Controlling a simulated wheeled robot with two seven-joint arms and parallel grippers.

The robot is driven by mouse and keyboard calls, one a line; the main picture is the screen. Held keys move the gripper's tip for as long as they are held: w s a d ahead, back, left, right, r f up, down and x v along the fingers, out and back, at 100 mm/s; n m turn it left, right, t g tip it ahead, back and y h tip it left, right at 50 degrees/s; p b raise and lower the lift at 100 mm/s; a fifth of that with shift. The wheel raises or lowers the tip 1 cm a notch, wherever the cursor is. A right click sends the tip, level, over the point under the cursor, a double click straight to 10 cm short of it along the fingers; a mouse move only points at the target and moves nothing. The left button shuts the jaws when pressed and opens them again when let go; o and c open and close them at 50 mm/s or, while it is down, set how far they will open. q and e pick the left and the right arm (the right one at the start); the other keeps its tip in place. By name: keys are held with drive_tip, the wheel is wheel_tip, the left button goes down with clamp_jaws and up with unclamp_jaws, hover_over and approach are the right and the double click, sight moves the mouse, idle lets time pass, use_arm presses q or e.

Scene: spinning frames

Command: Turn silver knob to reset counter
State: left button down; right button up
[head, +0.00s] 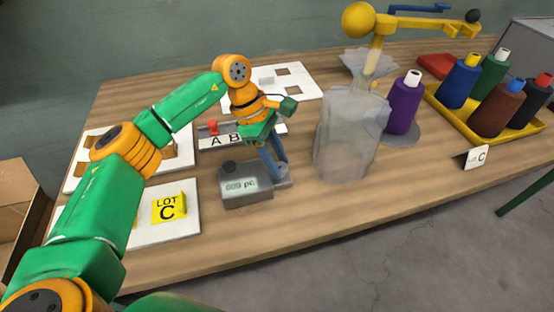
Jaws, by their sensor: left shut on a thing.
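The counter (247,190) is a grey box near the table's front edge, with a display that seems to read "009 pc". A dark round knob (229,167) sits on its top left. My left gripper (281,177) points down at the right end of the counter, its blue-grey fingers close together. It is shut on a small part there, apparently the silver knob, which the fingers mostly hide. I cannot tell how far the knob is turned. My right gripper is not in view.
An A/B switch panel (207,143) is behind.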

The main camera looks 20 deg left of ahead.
use_arm(q)
drive_tip(key=shift+w+m+g, duration=0.1)
drive_tip(key=shift+m+g, duration=0.2)
drive_tip(key=shift+m, duration=0.7)
drive_tip(key=c, duration=0.5)
unclamp_jaws()
drive_tip(key=shift+w+f, duration=0.1)
drive_tip(key=shift+w, duration=0.05)
